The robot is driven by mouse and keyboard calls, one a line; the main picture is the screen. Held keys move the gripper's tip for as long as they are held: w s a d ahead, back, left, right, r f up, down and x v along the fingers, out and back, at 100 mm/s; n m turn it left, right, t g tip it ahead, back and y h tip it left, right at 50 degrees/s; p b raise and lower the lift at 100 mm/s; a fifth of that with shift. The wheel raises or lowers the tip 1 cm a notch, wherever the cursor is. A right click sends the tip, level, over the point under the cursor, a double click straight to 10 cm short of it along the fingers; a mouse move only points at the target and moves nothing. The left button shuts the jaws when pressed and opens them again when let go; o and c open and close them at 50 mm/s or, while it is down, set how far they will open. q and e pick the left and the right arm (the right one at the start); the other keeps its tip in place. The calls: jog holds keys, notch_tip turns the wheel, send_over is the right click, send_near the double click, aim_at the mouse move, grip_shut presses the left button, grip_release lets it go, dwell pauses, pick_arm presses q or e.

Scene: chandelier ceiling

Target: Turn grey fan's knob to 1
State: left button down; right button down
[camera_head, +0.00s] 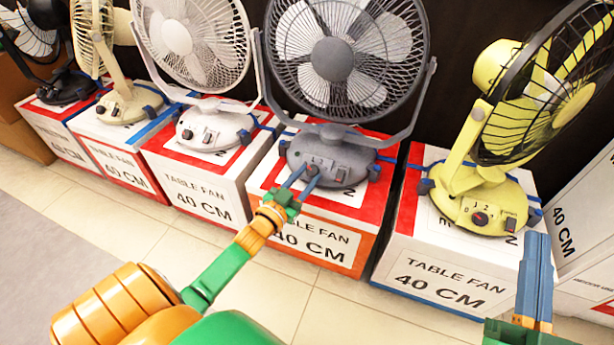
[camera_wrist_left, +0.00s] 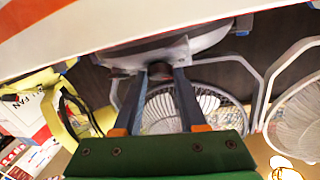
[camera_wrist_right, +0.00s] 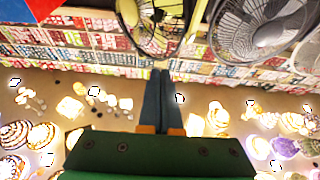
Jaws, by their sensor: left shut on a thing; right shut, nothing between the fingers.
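The grey fan (camera_head: 333,60) stands on a white and red box, its base (camera_head: 338,158) facing me. Its knob (camera_head: 312,170) is on the left of the base's front panel, with a switch to its right. My left gripper (camera_head: 303,178) is at that panel, its fingers shut around the knob. In the left wrist view the fingertips (camera_wrist_left: 160,70) reach the fan base (camera_wrist_left: 190,42), upside down there, with the dark knob between them. The knob's pointer is too small to read. My right gripper (camera_head: 537,245) is shut and empty, in front of the yellow fan's box; its fingers (camera_wrist_right: 160,78) touch in the right wrist view.
A yellow fan (camera_head: 480,205) stands on a box to the right, close to my right gripper. A white fan (camera_head: 212,125), a cream fan (camera_head: 125,103) and a black fan (camera_head: 65,88) stand on boxes to the left. The tiled floor (camera_head: 200,250) in front is clear.

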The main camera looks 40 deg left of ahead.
pick_arm(q)
jog(key=m+h, duration=0.2)
jog(key=m, duration=0.1)
jog(key=shift+a+r+m+g+h+p, duration=0.1)
jog(key=shift+a+m+g+h+p, duration=0.2)
jog(key=shift+h, duration=0.1)
jog(key=shift+a+m+g+h, duration=0.15)
jog(key=shift+m+g+h, duration=0.15)
jog(key=shift+m+h, duration=0.55)
pick_arm(e)
notch_tip(320, 180, down, 5)
jog(key=w+g+h, duration=0.1)
jog(key=g, duration=0.2)
pick_arm(q)
jog(key=shift+a+m+h, duration=0.1)
jog(key=shift+m+h, duration=0.15)
jog(key=shift+m, duration=0.4)
jog(key=shift+m+g+h, duration=0.3)
jog(key=shift+m+g, duration=0.2)
jog(key=shift+m, duration=0.2)
jog(key=shift+w+a+r+m+g+h+b, duration=0.15)
jog(key=shift+m+g+h+b, duration=0.2)
jog(key=shift+m+g+h, duration=0.45)
pick_arm(e)
jog(key=shift+s+r+t+y, duration=0.2)
jog(key=shift+r+t, duration=0.4)
jog(key=shift+r, duration=0.45)
jog(key=shift+s+r+t+y, duration=0.2)
jog(key=shift+r+t, duration=0.4)
jog(key=shift+r, duration=0.45)
